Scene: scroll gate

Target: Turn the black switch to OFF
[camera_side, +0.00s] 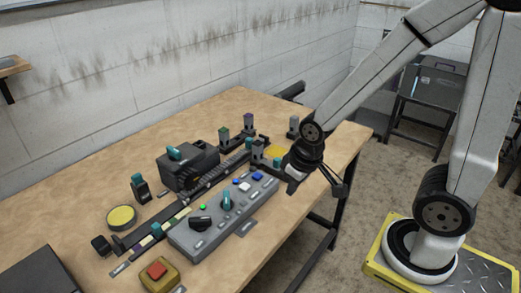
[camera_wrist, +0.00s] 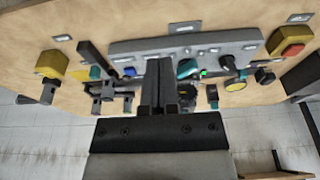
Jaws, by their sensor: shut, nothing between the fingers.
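The black switch (camera_side: 200,223) is a dark rotary knob at the near left end of the grey control panel (camera_side: 258,205). It also shows in the wrist view (camera_wrist: 227,62), right of my fingers. Its exact pointer setting is too small to read. A teal knob (camera_side: 226,200) stands beside it on the panel. My gripper (camera_wrist: 159,64) is shut and empty, with both black fingers together. In the side view my gripper is beyond the panel's far right end, apart from the black switch.
A red button on a yellow box (camera_side: 157,272) stands at the near left. Blue buttons (camera_side: 257,177) and a white button (camera_side: 244,187) share the panel. Behind it are a rail with small blocks and a dark machine (camera_side: 188,168). The table's left back is clear.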

